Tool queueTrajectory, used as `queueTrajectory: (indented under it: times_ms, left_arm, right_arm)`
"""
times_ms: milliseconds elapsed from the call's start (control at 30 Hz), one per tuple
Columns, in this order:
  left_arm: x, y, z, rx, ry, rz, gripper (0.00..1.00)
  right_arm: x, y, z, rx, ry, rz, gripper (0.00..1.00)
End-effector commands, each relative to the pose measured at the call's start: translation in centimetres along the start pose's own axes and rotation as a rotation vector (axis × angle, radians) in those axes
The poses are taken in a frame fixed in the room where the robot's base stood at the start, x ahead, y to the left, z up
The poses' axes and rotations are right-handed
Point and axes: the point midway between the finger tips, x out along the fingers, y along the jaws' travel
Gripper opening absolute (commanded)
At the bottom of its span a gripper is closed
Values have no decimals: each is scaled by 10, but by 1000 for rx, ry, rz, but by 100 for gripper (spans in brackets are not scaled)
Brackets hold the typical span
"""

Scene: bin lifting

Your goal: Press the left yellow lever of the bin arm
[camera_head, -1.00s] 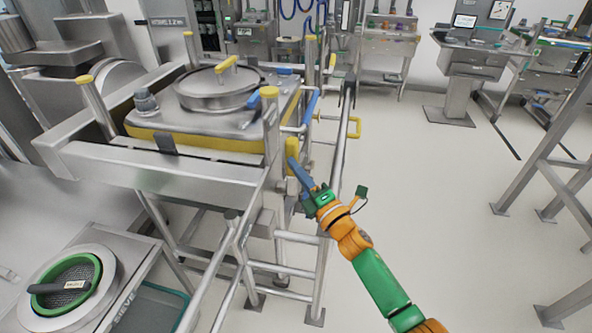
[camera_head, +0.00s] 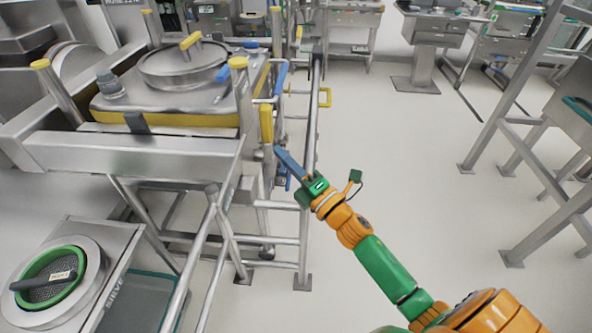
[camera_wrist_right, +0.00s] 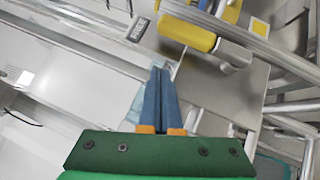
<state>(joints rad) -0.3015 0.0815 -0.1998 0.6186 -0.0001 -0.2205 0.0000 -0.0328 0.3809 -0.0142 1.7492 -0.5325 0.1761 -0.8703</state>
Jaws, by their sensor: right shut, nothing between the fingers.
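The yellow lever (camera_head: 266,123) stands upright on the near right corner of the bin arm's steel frame (camera_head: 130,152). It also shows in the right wrist view (camera_wrist_right: 187,33), above and right of the fingertips. My right gripper (camera_head: 278,150) has slim blue fingers that are shut with nothing between them. Its tips are just below and right of the lever's lower end in the head view; I cannot tell whether they touch. The right wrist view shows the closed fingers (camera_wrist_right: 159,72) apart from the lever in the picture. My left gripper is not in view.
A steel bin (camera_head: 180,97) with a round lid and a yellow band sits in the frame. A second yellow handle (camera_head: 325,97) is on the rail at right. A sieve (camera_head: 50,277) lies at lower left.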

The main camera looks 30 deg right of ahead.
Motion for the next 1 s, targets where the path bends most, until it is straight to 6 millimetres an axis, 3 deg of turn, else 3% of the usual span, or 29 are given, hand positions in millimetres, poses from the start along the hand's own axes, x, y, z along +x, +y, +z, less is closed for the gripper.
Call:
queueTrajectory:
  times_ms: [133,300,800,867,967,1000]
  left_arm:
    - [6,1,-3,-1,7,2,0]
    - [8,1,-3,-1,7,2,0]
    - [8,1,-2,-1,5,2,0]
    - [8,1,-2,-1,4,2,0]
    - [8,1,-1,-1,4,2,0]
    - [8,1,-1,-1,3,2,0]
  right_arm:
    - [-26,4,0,0,1,-2,0]
    - [-42,8,0,2,1,-1,0]
    - [-43,8,1,5,-1,-4,0]
    - [-45,-5,2,43,-13,-39,0]
    - [-61,-71,1,233,-76,-205,0]
    - [-75,-108,-3,343,-120,-301,0]
